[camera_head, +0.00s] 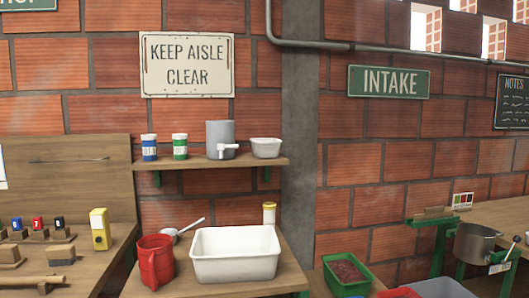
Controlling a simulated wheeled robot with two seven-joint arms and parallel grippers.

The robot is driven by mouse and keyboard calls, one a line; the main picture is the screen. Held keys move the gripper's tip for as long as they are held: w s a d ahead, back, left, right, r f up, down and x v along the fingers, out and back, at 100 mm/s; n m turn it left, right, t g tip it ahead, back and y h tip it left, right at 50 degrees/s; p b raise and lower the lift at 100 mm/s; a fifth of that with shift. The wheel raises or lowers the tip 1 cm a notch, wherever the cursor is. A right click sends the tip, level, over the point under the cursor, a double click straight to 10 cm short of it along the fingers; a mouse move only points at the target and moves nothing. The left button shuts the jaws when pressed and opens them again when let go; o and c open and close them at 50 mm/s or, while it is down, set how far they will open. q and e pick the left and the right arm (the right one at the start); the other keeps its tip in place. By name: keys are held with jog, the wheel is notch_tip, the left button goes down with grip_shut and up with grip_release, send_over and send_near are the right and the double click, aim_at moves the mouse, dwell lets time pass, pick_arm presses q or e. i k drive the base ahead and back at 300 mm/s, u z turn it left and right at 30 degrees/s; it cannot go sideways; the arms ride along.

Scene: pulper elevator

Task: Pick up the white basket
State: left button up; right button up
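A large white rectangular basket (236,270) with an open top stands upright on a wooden table (215,289) at the bottom centre. Its inside looks empty from here, though the floor of it is only partly visible. A smaller white tub (266,148) sits on the wooden wall shelf (215,163) above it. Neither of my grippers shows in the head view.
A red jug (156,263) stands close left of the basket, with a scoop (182,229) behind it. A pale yellow-lidded jar (269,212) stands behind the basket's right corner. A green tray (347,274) of dark red contents lies to the right.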

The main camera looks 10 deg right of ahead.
aim_at(262, 148)
jog(key=z, duration=0.5)
jog(key=i, duration=1.35)
jog(key=u, duration=0.5)
